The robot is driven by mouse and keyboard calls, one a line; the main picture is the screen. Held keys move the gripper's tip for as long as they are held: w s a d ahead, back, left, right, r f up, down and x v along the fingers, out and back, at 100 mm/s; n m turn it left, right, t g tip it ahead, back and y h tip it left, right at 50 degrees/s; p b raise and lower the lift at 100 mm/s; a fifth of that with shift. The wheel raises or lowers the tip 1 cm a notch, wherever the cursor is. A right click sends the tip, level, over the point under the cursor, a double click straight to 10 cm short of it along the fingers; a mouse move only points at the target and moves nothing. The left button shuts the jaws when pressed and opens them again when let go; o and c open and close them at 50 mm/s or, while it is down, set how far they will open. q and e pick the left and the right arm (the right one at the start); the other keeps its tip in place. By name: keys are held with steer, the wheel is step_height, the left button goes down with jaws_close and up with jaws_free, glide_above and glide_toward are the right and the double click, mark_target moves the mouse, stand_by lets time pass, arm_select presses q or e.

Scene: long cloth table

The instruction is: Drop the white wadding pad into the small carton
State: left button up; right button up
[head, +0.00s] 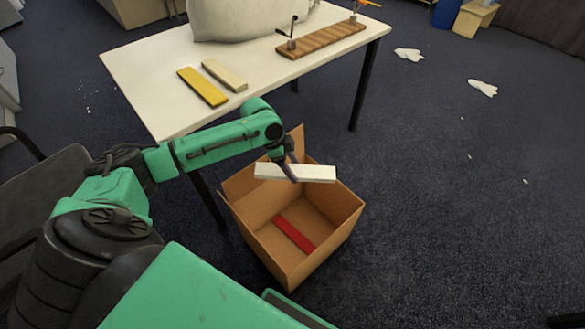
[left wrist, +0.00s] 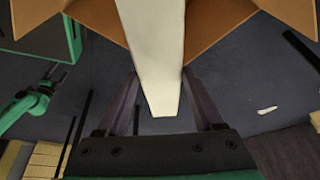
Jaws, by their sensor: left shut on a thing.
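The white wadding pad (head: 315,173) is a long flat white bar. My left gripper (head: 291,172) is shut on it near its middle and holds it level over the open carton. The pad also shows in the left wrist view (left wrist: 155,50) between my fingers (left wrist: 160,100). The small carton (head: 330,240) is an open brown cardboard box on the floor, with its flaps up or spread. A red pad (head: 295,234) lies on its bottom. In the left wrist view, parts of the carton (left wrist: 215,18) show behind the pad. My right gripper is in neither view.
A white table (head: 150,75) stands behind the carton. On it lie a yellow pad (head: 203,87), a cream pad (head: 225,74), a large pale sack (head: 250,18) and a wooden board with hooks (head: 320,38). White scraps (head: 482,88) lie on the dark floor. The floor right of the carton is clear.

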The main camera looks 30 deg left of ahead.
arm_select(q)
steer(key=shift+f, duration=0.2)
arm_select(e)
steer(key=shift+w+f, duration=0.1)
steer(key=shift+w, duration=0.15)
arm_select(q)
steer(key=o, duration=1.3)
steer(key=shift+o, duration=0.2)
steer(key=shift+a+r, duration=0.15)
steer(key=shift+r, duration=0.2)
steer(key=p+v, duration=0.1)
steer(key=v, duration=0.5)
steer(key=shift+a+r+p, duration=0.1)
steer(key=shift+r+p, duration=0.1)
steer(key=shift+p, duration=0.1)
steer(key=v, duration=0.7)
steer(key=shift+r+p, duration=0.2)
steer(key=shift+p, duration=0.25)
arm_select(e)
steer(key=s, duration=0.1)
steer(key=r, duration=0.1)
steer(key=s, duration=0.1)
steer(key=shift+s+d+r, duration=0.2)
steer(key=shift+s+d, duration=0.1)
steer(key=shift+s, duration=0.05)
arm_select(q)
steer(key=shift+s, duration=0.1)
